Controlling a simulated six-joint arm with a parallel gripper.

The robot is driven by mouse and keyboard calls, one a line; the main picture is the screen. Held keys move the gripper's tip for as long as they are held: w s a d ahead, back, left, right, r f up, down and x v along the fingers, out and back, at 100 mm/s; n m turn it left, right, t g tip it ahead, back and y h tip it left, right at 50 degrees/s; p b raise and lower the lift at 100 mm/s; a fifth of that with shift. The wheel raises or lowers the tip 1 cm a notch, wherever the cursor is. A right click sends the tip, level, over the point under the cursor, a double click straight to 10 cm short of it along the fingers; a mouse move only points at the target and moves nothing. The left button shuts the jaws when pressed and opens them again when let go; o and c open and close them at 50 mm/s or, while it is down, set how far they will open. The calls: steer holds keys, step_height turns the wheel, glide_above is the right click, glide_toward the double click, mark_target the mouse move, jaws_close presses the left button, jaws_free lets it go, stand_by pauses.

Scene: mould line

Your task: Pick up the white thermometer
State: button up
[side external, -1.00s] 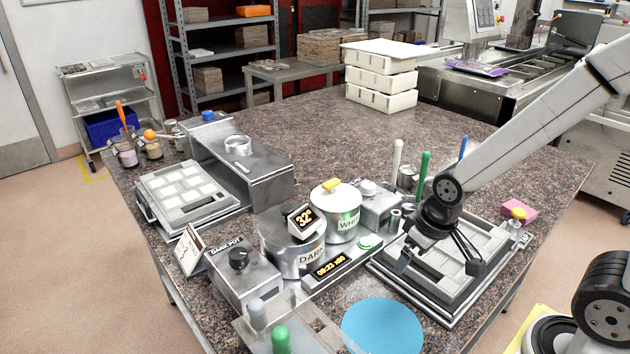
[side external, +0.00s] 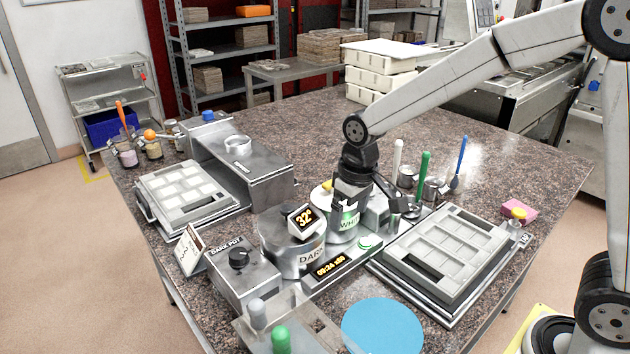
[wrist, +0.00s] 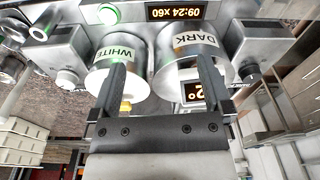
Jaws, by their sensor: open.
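A small white-cased thermometer display (side external: 303,220) reading 32° sits at the top of the dark pot (side external: 284,247) in the side view. In the wrist view the display (wrist: 194,92) is partly hidden behind the right finger. My gripper (side external: 362,208) is open and empty. In the side view it hangs in front of the white pot (side external: 345,222), to the right of the display. In the wrist view its fingers (wrist: 161,62) spread across the white pot (wrist: 106,52) and the dark pot (wrist: 190,45). I cannot tell whether a finger touches anything.
The lit timer panel (side external: 330,267) lies in front of the pots, with a dark-pot control box (side external: 240,277) at left. A grey mould tray (side external: 480,235) lies at right. Upright white (side external: 397,155), green (side external: 424,172) and blue (side external: 461,155) handles stand behind it. A blue disc (side external: 382,325) lies in front.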

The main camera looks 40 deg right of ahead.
step_height(320, 180, up, 4)
steer(key=n+g, duration=0.1)
glide_above(304, 217)
steer(key=shift+w+r, duration=0.1)
steer(key=shift+w, duration=0.2)
steer(key=shift+f, duration=1.35)
steer(key=shift+s+f, duration=0.15)
steer(key=shift+f, duration=1.15)
steer(key=shift+s+f, duration=0.1)
steer(key=shift+f, duration=1.2)
steer(key=shift+c, duration=0.2)
steer(key=c, duration=1)
steer(key=shift+c, duration=0.2)
